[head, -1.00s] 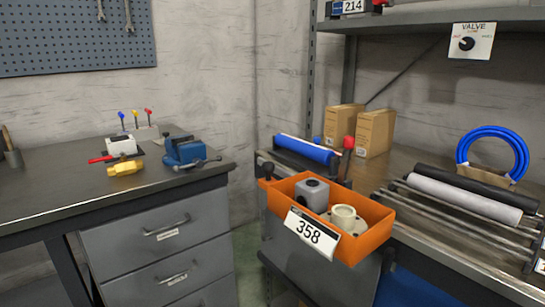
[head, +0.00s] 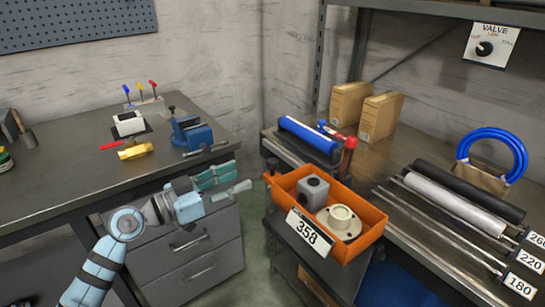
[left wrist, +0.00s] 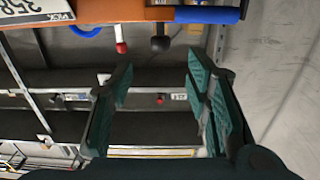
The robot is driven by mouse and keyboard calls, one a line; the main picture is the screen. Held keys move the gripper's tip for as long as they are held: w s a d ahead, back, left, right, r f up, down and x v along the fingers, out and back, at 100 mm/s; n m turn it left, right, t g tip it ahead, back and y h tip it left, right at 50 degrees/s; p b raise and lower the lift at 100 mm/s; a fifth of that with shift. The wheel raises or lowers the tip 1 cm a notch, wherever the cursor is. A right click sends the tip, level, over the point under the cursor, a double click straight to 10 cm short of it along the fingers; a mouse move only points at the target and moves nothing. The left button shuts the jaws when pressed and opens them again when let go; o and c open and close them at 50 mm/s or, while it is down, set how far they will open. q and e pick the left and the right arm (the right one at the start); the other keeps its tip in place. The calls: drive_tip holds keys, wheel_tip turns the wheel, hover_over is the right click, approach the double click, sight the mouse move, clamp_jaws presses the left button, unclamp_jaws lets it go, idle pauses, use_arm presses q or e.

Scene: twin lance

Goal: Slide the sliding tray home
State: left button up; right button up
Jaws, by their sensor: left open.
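The orange tray (head: 360,240), labelled 358 on its front, juts out past the front edge of the right-hand bench. It holds a grey block (head: 313,192) and a pale flanged part (head: 341,219). My left gripper (head: 243,177) is open and empty, to the left of the tray and apart from it, in front of the left bench's drawers. In the left wrist view the open fingers (left wrist: 160,85) point at the tray's orange edge (left wrist: 110,12), with the 358 label upside down at top left. My right gripper is not in view.
A red-knobbed lever (head: 351,143) and a blue roll (head: 309,138) are behind the tray. Several rods and rolls (head: 450,205) lie to its right. A blue vise (head: 191,134) sits on the left bench (head: 70,170). A gap separates the benches.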

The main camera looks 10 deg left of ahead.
sight(274, 160)
use_arm(q)
drive_tip(key=x, duration=1.1)
drive_tip(key=shift+w, duration=0.15)
drive_tip(key=shift+f, duration=0.1)
clamp_jaws()
